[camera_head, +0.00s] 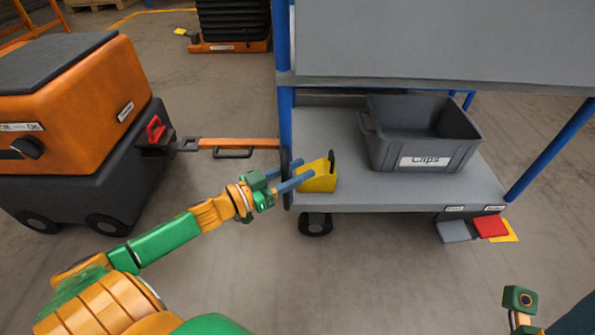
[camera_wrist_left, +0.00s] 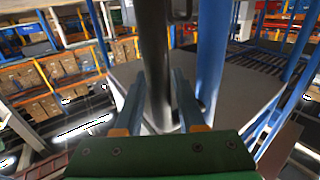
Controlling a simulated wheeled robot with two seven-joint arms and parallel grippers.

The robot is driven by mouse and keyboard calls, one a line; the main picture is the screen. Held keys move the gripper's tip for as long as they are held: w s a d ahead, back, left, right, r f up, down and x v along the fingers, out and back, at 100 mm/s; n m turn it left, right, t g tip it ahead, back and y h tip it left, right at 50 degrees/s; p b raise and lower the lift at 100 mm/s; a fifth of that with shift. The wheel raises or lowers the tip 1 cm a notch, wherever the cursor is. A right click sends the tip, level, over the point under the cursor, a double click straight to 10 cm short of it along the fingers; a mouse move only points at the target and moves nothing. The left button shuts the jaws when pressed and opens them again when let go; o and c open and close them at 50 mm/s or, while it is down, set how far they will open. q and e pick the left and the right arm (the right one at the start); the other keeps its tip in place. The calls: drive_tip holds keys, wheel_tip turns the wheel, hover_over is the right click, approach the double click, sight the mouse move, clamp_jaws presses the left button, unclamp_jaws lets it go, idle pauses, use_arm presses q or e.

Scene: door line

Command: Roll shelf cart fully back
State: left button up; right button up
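The shelf cart (camera_head: 400,197) has grey shelves and blue posts and stands right of centre in the head view. A dark upright handle (camera_head: 287,190) is at its near left post; it also shows in the left wrist view as a dark bar (camera_wrist_left: 154,60) beside a blue post (camera_wrist_left: 211,50). My left gripper (camera_head: 304,171) reaches the handle from the left. Its fingers are apart, one on each side of the bar; firm contact cannot be seen. My right gripper (camera_head: 520,300) shows only partly at the lower right, away from the cart, fingers not clear.
An orange and dark grey tug (camera_head: 75,90) stands left, with a red lever (camera_head: 156,129) and an orange tow bar (camera_head: 240,143) reaching the cart. A grey "Clips" bin (camera_head: 425,130) and yellow block (camera_head: 318,180) are on the lower shelf. A red pedal (camera_head: 491,227) is at lower right.

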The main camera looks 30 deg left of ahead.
use_arm(q)
clamp_jaws()
idle(1.2)
